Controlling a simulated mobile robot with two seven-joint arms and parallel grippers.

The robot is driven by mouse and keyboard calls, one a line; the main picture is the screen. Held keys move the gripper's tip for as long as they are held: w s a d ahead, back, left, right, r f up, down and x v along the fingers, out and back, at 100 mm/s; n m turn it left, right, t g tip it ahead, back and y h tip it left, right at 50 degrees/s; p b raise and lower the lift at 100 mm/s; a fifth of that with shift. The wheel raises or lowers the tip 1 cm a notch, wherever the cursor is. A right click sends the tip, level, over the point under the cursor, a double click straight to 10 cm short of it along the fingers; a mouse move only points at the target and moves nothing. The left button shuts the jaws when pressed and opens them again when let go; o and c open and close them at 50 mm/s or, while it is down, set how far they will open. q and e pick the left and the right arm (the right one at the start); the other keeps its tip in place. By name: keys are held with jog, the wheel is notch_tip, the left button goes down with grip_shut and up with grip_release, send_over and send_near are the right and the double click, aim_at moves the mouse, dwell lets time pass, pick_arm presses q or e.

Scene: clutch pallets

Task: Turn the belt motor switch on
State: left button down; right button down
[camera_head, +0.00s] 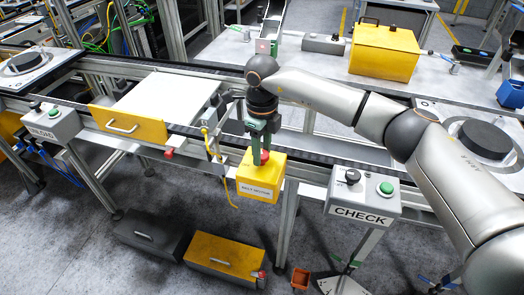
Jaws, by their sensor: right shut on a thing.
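The belt motor switch is a yellow box (258,182) labelled "BELT MOTOR", mounted at the front of the conveyor in the middle of the head view. A red knob (265,156) sits on its top. My right gripper (261,154) points down over the box from above, with its green fingers shut on the red knob. The fingers hide part of the knob, and I cannot tell which way it is turned. My left gripper is not in view.
A "CHECK" box (361,198) with a green button and black knob stands to the right. An "UNLOAD" box (50,123) is at the left. Yellow and grey cases lie on the floor below.

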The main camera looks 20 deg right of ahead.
jog(key=m, duration=0.6)
dwell(0.6)
jog(key=shift+c, duration=1.8)
grip_release()
jog(key=shift+b, duration=0.3)
jog(key=shift+r, duration=0.1)
notch_tip(320, 180, up, 12)
jog(key=b, duration=0.1)
jog(key=shift+r, duration=0.2)
